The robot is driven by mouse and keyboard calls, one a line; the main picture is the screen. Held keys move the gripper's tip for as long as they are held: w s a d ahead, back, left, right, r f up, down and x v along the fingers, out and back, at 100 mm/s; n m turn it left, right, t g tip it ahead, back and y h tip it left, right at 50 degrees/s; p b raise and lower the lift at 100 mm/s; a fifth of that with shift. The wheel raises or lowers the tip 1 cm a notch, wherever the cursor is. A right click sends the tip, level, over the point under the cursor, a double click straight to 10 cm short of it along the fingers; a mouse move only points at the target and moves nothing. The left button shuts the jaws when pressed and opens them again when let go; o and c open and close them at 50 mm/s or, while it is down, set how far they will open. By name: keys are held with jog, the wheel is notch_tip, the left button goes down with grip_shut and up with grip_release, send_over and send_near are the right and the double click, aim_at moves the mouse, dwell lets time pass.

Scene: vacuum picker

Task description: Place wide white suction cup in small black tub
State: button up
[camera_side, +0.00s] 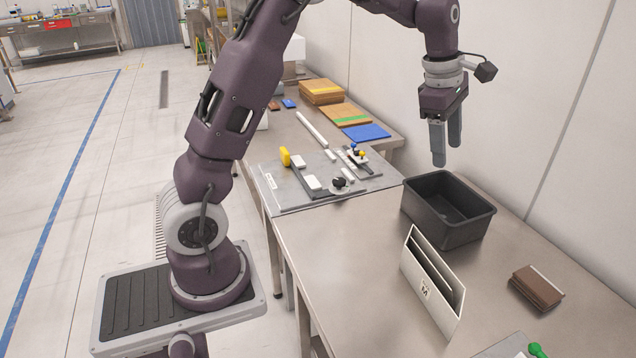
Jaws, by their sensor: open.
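The small black tub (418,210) stands on the metal table, close to the wall, with its open top facing up. My gripper (447,153) is above the tub, fingers pointing down and apart, with nothing seen between them. No wide white suction cup can be made out for certain. A small pale round piece with a black top (340,187) lies at the front edge of the grey board, but it is too small to identify. The tub's floor is dark and partly hidden by its near wall.
The grey board (290,197) holds several small parts, including a yellow-ended piece (285,156). A white upright holder (428,290) stands in front of the tub. A brown block (537,287) lies to the right. Boards and a blue sheet (366,132) lie behind. The front-left tabletop is clear.

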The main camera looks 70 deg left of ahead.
jog(key=s+d+r+m+t, duration=0.1)
jog(key=s+d+r+m, duration=0.3)
jog(key=s, duration=0.3)
jog(key=s+d+r+m, duration=0.1)
jog(key=s+r+m, duration=0.35)
jog(key=s, duration=0.25)
jog(key=s+d+f+m+t, duration=0.1)
jog(key=s+f+m, duration=0.1)
jog(key=s+m, duration=0.5)
jog(key=s+d+f+m+t, duration=0.1)
jog(key=s+d+f+m, duration=0.1)
jog(key=s+m, duration=0.6)
jog(key=s, duration=0.3)
jog(key=shift+s+d+f+y, duration=0.2)
jog(key=shift+f+y, duration=0.1)
jog(key=shift+y, duration=0.1)
